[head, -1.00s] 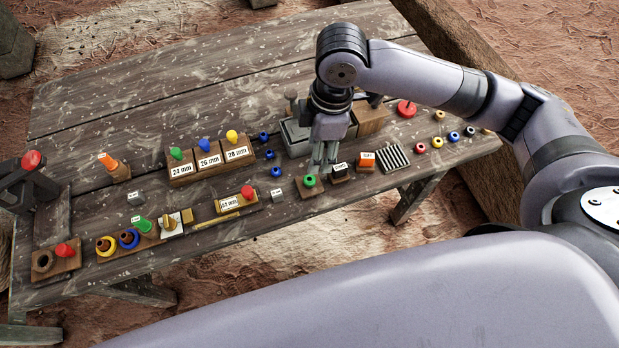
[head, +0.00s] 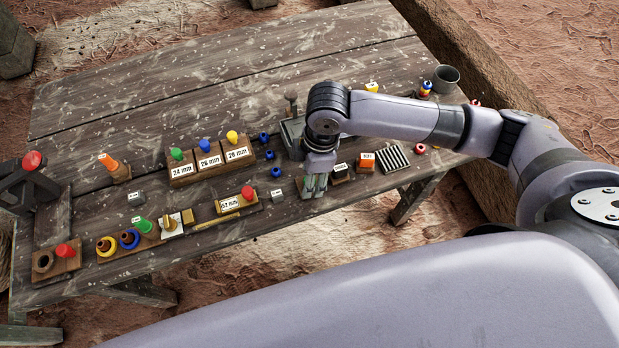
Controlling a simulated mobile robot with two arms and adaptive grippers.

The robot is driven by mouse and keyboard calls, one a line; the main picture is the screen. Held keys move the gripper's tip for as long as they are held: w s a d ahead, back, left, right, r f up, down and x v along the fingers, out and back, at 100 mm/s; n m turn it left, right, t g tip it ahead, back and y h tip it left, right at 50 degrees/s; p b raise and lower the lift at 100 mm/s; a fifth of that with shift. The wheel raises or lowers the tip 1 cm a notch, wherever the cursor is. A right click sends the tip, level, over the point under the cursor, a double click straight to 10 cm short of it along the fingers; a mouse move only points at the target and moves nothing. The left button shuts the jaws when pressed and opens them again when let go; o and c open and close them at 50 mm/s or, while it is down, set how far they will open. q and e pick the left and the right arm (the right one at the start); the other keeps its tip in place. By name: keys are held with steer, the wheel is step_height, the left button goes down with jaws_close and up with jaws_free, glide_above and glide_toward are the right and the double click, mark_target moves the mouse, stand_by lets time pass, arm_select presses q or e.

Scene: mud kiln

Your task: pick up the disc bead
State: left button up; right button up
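I cannot tell for sure which piece is the disc bead. Small blue beads (head: 276,172) lie in a loose line left of my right gripper, and a red bead (head: 420,149) lies at the right. My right gripper (head: 314,192) points down at the table's front part, beside a small grey labelled block (head: 277,196). It covers the spot of a green-topped piece on a small wooden base. Its fingertips are low, and whether they hold anything is not clear. My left gripper is not in view.
Labelled wooden blocks with coloured knobs (head: 209,161) stand left of centre. A black-topped block (head: 339,172), an orange block (head: 366,161) and a ridged plate (head: 393,158) stand close right of the gripper. A grey cup (head: 446,78) stands at the far right. The table's back left (head: 130,90) is clear.

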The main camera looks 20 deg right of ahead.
steer(key=shift+c, duration=0.5)
steer(key=c, duration=0.8)
steer(key=shift+r, duration=0.1)
steer(key=shift+c, duration=0.2)
step_height(320, 180, up, 20)
steer(key=p, duration=0.1)
